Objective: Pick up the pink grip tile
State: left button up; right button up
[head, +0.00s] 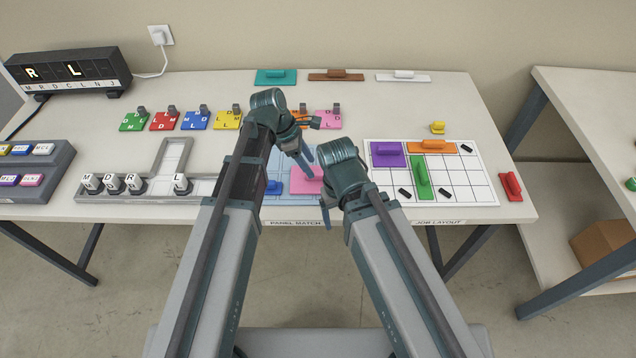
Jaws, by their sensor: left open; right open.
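A pink tile (301,185) lies on the light-blue panel match board (283,160) at the middle front of the table. My arms partly cover it, and I cannot make out its grip clearly. My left gripper (308,150) is open and empty, above the board just behind the pink tile. My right gripper (328,205) is open and empty, close to the pink tile's right side. I cannot tell whether either gripper touches it. A second pink tile (328,121), with letters and a grey peg, lies farther back in a row of lettered tiles.
The job layout board (480,180) on the right bears purple (388,154), orange (432,147) and green (421,178) grip tiles. A red piece (511,186) lies at the right edge. A grey track (150,190) with letter pegs is left. Teal (277,77), brown and white pieces lie behind.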

aim_at(317, 173)
pick_arm(q)
jog(key=b+x, duration=0.5)
jog(key=shift+w+d+f, duration=0.1)
jog(key=shift+w+d, duration=0.05)
jog(key=shift+w, duration=0.15)
grip_shut()
dwell(1.3)
